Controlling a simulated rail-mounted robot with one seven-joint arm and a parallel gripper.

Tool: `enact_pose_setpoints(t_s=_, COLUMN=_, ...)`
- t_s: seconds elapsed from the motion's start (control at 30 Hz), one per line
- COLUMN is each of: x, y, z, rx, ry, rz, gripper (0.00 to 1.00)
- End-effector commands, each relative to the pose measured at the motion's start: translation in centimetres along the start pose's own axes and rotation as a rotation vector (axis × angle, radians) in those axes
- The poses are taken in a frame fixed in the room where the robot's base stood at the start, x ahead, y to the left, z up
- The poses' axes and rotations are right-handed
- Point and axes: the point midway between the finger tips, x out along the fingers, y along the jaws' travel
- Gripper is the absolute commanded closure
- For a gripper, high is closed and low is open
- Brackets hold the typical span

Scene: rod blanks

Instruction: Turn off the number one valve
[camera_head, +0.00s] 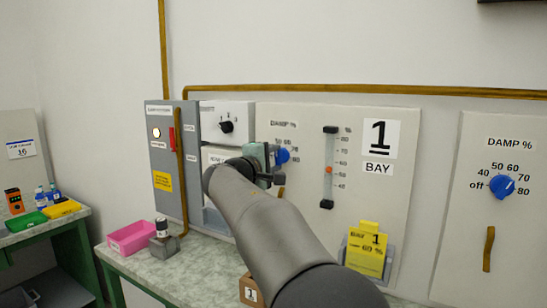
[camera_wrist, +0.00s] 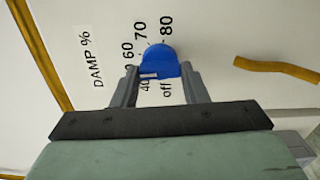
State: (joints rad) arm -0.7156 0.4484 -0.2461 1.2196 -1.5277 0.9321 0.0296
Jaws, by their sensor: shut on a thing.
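The panel marked 1 BAY (camera_head: 378,138) carries a blue dial knob (camera_head: 282,156) under the label DAMP %. My gripper (camera_head: 270,166) is at this knob, and my arm hides part of the panel below it. In the wrist view the blue knob (camera_wrist: 157,58) sits between the two fingers of my gripper (camera_wrist: 158,72), which are shut on it. The scale around it shows 60, 70, 80, 40 and off (camera_wrist: 167,88). A small pale strip on the knob faces the 40 side. The exact setting is hard to read.
A brown handle (camera_head: 489,248) sits below another blue DAMP % knob (camera_head: 502,186) on the right panel. A slider (camera_head: 328,168) and a yellow tag (camera_head: 366,252) are on the 1 BAY panel. A grey box with a red lever (camera_head: 171,138) and a pink tray (camera_head: 131,237) are left.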

Motion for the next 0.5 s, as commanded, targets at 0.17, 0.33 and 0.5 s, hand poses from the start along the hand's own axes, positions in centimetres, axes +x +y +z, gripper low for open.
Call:
enact_pose_setpoints(t_s=0.17, x=-0.01, y=0.12, z=0.00, rx=-0.171, ry=0.000, rz=-0.001, gripper=0.83)
enact_pose_setpoints(t_s=0.33, x=-0.03, y=0.13, z=-0.01, rx=-0.332, ry=0.000, rz=-0.002, gripper=0.83)
enact_pose_setpoints(t_s=0.5, x=-0.04, y=0.15, z=-0.01, rx=-0.494, ry=0.001, rz=-0.001, gripper=0.83)
